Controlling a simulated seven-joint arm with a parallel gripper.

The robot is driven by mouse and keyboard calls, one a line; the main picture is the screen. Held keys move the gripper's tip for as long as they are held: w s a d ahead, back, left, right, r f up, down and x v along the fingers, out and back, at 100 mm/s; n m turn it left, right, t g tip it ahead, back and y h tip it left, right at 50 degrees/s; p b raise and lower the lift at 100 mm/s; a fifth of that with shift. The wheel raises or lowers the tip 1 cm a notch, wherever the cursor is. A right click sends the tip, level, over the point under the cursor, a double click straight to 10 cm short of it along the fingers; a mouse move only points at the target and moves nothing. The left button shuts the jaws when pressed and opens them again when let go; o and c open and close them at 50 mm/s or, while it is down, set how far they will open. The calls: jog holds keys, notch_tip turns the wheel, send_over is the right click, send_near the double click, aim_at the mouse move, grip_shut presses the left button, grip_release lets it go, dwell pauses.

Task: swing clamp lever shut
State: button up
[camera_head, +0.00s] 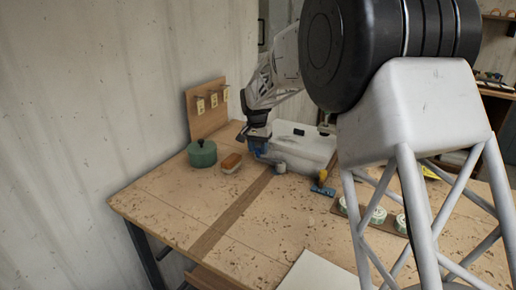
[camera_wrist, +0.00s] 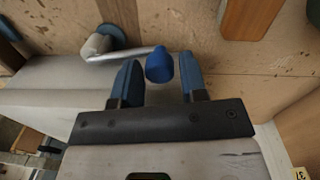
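The clamp lever (camera_wrist: 122,55) is a thin metal rod with a blue knob (camera_wrist: 159,66) at its end. It runs from a grey round pivot (camera_wrist: 98,44) on a blue base (camera_wrist: 113,36). The grey pivot also shows in the head view (camera_head: 280,167), where the lever itself is hard to make out. My gripper (camera_wrist: 160,70) is open, with its two blue fingers on either side of the knob and a visible gap to each. In the head view my gripper (camera_head: 258,149) is low over the bench beside the white box.
A white box (camera_head: 306,146) stands right behind the clamp. A green pot (camera_head: 202,154) and a wooden brush-like block (camera_head: 231,163) sit to the left. A blue and yellow item (camera_head: 322,184) and round tins (camera_head: 377,215) lie to the right. The front-left bench (camera_head: 170,210) is clear.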

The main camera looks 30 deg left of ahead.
grip_shut()
jog(key=shift+s, duration=0.15)
jog(key=shift+s+d+r+n, duration=0.15)
jog(key=shift+s+n, duration=0.3)
jog(key=shift+n, duration=0.3)
jog(key=shift+s+d+f+n, duration=0.15)
jog(key=shift+s+n, duration=0.25)
jog(key=shift+n, duration=0.35)
jog(key=s+n, duration=0.1)
jog(key=s+d+n, duration=0.1)
jog(key=n, duration=0.1)
jog(key=shift+d+r+n, duration=0.1)
jog(key=shift+d+n, duration=0.05)
jog(key=shift+n, duration=0.15)
jog(key=s+d+n, duration=0.1)
jog(key=n, duration=0.1)
jog(key=shift+d+n, duration=0.2)
jog(key=shift+n, duration=0.1)
jog(key=n, duration=0.1)
jog(key=s+d+n, duration=0.1)
jog(key=shift+d+n+t, duration=0.3)
jog(key=shift+n, duration=0.1)
jog(key=shift+s+d+n+y, duration=0.15)
jog(key=shift+d+n, duration=0.5)
jog(key=shift+n, duration=0.4)
jog(key=shift+s+d+n+y, duration=0.15)
jog(key=shift+d+n, duration=0.5)
jog(key=shift+n, duration=0.4)
jog(key=shift+w, duration=0.1)
